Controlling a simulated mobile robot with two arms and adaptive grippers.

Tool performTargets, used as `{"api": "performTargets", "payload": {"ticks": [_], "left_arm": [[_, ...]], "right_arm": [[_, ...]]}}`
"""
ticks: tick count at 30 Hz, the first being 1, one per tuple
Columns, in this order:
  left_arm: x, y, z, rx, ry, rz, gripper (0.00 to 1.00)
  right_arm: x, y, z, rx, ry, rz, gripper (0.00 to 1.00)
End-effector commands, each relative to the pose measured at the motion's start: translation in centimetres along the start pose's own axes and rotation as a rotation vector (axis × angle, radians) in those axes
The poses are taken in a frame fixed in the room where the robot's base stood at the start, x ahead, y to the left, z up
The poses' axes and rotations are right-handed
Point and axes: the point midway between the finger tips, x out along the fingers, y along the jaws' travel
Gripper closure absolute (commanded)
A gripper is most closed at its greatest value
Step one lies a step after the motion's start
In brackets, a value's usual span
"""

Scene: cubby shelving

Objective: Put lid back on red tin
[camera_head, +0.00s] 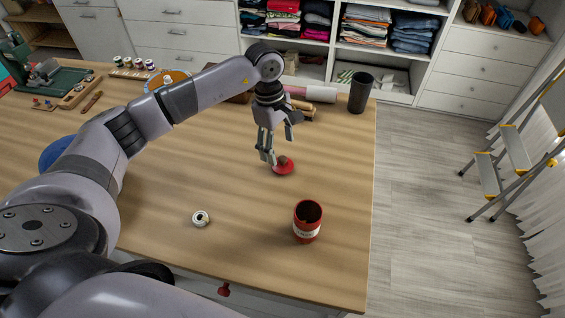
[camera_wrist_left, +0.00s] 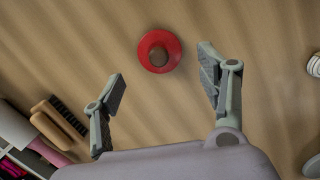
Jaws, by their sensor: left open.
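The red lid (camera_head: 283,165) with a brown knob lies on the wooden table (camera_head: 170,190). It also shows in the left wrist view (camera_wrist_left: 147,50), beyond and between my fingertips. My left gripper (camera_head: 270,148) is open and empty, just above and slightly left of the lid in the head view. Its two fingers show apart in the wrist view (camera_wrist_left: 162,85). The red tin (camera_head: 306,230) stands upright and uncovered near the front right of the table, with a dark inside and a pale label. My right gripper is not in view.
A small white and dark round object (camera_head: 201,218) lies left of the tin. A dark cylinder (camera_head: 360,92) stands at the back right corner, near a brush (camera_wrist_left: 66,115) and rolls. The table between lid and tin is clear.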

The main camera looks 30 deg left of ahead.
Motion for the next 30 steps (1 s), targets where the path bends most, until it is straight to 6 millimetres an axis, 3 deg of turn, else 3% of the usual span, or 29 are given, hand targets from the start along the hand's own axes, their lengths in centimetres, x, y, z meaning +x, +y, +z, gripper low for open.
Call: {"api": "performTargets", "payload": {"ticks": [8, 13, 19, 30], "left_arm": [[0.3, 0.0, 0.1, 0.000, 0.000, -0.002, 0.33], [2.6, -0.1, 0.6, -0.001, -0.002, -0.006, 0.33], [5.0, 0.1, 0.4, -0.001, 0.000, -0.002, 0.33], [5.2, 0.1, 0.4, 0.000, 0.000, 0.000, 0.34]], "right_arm": [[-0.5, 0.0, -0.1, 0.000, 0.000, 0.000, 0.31], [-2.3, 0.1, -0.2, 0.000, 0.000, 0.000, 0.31], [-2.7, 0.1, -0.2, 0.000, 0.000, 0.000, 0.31], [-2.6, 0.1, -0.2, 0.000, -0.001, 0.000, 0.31]]}}
